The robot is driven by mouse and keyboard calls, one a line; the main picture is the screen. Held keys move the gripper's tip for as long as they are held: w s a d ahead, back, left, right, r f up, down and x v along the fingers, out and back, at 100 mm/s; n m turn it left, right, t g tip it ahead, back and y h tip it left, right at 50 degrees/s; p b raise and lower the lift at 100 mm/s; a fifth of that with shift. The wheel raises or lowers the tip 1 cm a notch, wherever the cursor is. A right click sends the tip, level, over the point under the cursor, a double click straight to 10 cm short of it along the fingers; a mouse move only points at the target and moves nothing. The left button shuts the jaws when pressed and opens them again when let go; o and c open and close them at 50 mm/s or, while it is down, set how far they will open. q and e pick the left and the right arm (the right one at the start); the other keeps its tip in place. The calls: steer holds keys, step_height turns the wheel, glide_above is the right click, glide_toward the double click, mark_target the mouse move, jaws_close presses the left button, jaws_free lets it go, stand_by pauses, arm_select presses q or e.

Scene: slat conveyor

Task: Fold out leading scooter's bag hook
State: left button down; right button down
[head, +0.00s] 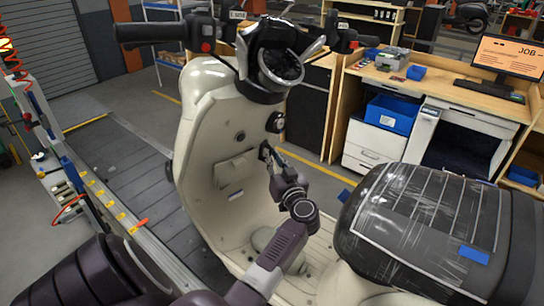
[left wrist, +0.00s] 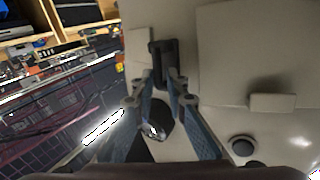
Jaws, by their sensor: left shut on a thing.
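The cream scooter (head: 215,120) stands with its inner leg shield facing me. Its small black bag hook (head: 264,150) is on that shield, below the round black ignition lock (head: 275,122). My left gripper (head: 269,158) reaches up to the hook and mostly covers it. In the left wrist view, the two fingers of my left gripper (left wrist: 166,82) are shut on the black hook (left wrist: 163,50), one on each side. How far the hook is folded out is unclear. The lock (left wrist: 158,122) shows between the fingers. My right gripper is not in view.
The handlebar (head: 165,33) spans above the shield. A plastic-wrapped seat (head: 425,225) is at the right. The slatted conveyor (head: 110,170) runs along the left. A workbench with a blue bin (head: 391,114) and a monitor (head: 508,57) stands behind.

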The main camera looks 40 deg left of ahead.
arm_select(q)
steer(key=shift+w+d+f+m+t+y+b, duration=0.1)
steer(key=shift+d+f+m+t+y+b, duration=0.3)
steer(key=shift+m+t+y+b, duration=0.6)
steer(key=shift+w+d+f+m+t+y+b, duration=0.1)
steer(key=shift+d+f+m+t+y+b, duration=0.45)
steer(key=shift+b, duration=0.85)
steer(key=shift+w+d+f+m+t+y+b, duration=0.1)
steer(key=shift+f+m+t+y+b, duration=0.25)
steer(key=shift+m+t+b, duration=0.7)
steer(key=shift+r, duration=0.15)
steer(key=c, duration=2.3)
jaws_free()
steer(key=shift+o, duration=1.3)
steer(key=shift+w, duration=0.1)
